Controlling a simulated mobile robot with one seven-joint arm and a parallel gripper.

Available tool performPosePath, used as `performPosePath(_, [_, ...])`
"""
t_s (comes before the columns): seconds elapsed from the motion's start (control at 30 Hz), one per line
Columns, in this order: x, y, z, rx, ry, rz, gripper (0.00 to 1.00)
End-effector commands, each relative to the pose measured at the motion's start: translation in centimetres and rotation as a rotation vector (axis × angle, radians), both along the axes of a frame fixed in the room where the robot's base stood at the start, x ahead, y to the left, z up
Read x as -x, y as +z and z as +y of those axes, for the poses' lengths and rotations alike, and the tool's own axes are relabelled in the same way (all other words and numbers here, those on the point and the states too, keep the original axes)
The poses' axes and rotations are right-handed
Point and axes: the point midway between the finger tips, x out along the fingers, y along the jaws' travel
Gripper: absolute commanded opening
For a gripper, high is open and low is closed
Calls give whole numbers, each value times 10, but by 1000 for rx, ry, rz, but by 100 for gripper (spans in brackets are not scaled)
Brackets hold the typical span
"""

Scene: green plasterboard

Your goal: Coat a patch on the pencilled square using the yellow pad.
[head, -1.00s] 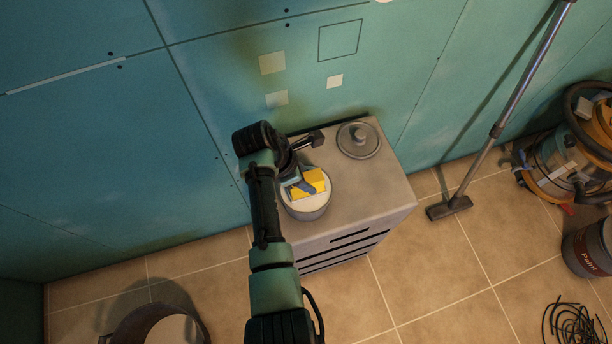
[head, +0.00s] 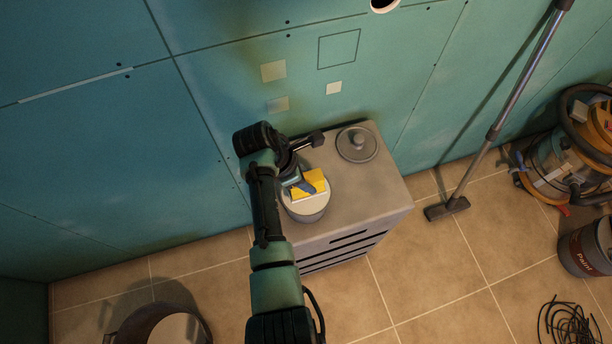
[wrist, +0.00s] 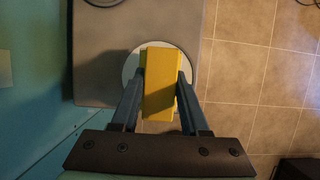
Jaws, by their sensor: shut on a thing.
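The yellow pad (head: 311,184) is held between the fingers of my gripper (head: 300,186), which is shut on it. In the wrist view the pad (wrist: 159,84) sits between both fingers of the gripper (wrist: 160,92). It is over a round pot (head: 307,211) with pale contents, on the grey cabinet; I cannot tell whether it touches them. The pot's pale surface also shows in the wrist view (wrist: 131,68). The pencilled square (head: 339,49) is an empty outline on the green wall, above and right of my gripper.
Pale patches (head: 273,71), (head: 278,104) and (head: 334,88) are on the wall near the square. A round lid (head: 357,144) lies on the cabinet (head: 375,186). A vacuum pole (head: 507,105) leans at right; a paint bucket (head: 585,249) stands on the floor.

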Motion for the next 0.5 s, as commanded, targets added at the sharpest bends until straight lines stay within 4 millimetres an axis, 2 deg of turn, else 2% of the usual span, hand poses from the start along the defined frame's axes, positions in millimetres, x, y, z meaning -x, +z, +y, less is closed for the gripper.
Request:
performPosePath(0.03, [0, 9, 0, 0, -1, -1, 0])
performPosePath(0.5, [-1, 43, 0, 0, 0, -2, 0])
